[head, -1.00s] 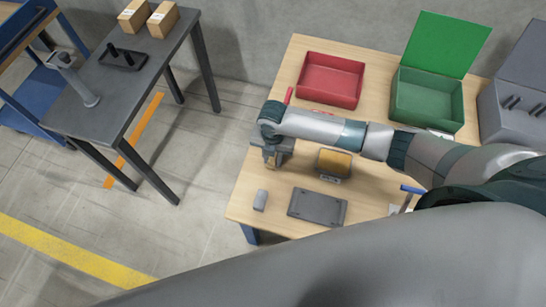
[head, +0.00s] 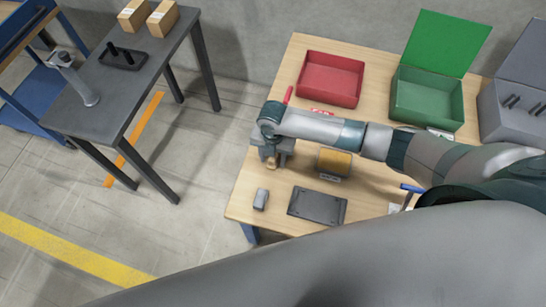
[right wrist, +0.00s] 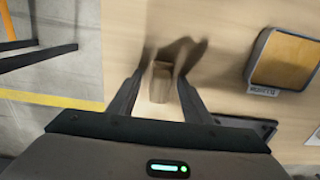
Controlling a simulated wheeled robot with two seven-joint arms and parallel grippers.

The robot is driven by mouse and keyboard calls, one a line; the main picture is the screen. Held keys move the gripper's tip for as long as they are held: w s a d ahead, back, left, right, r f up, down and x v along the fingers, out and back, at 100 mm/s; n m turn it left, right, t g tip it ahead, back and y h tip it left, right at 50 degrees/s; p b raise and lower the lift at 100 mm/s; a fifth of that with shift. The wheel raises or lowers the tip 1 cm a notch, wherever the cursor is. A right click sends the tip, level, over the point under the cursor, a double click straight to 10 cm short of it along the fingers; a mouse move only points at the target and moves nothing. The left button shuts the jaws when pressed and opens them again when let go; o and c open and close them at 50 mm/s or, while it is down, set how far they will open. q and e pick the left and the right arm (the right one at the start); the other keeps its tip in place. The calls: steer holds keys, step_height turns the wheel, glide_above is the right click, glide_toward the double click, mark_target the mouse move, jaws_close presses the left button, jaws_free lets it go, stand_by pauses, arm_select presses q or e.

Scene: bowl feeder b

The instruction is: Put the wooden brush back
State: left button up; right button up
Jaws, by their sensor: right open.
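A small tan wooden block, which looks like the wooden brush (right wrist: 160,80), lies between the two fingers of my right gripper (right wrist: 158,98) in the right wrist view. The fingers are spread with a gap beside it, so it is not gripped. In the head view my right gripper (head: 271,160) is low over the left part of the wooden table (head: 240,206), and the brush is mostly hidden by it. An orange-topped, dark-framed holder (head: 335,162) with a label sits to its right; it also shows in the wrist view (right wrist: 286,60). My left gripper is not seen.
A small grey object (head: 261,199) and a dark flat tray (head: 317,205) lie in front. A red bin (head: 330,80), a green bin (head: 427,98) and a grey box (head: 515,105) stand behind. A red-handled item (head: 288,95) is near the arm; a blue-handled one (head: 411,188) is right.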

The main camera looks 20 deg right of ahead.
steer(key=shift+r, duration=0.65)
step_height(320, 180, up, 9)
steer(key=shift+r+b, duration=0.2)
steer(key=shift+b, duration=0.25)
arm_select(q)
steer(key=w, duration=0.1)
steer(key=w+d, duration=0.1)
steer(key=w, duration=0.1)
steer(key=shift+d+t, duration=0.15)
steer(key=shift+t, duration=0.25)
arm_select(e)
steer(key=shift+r, duration=0.7)
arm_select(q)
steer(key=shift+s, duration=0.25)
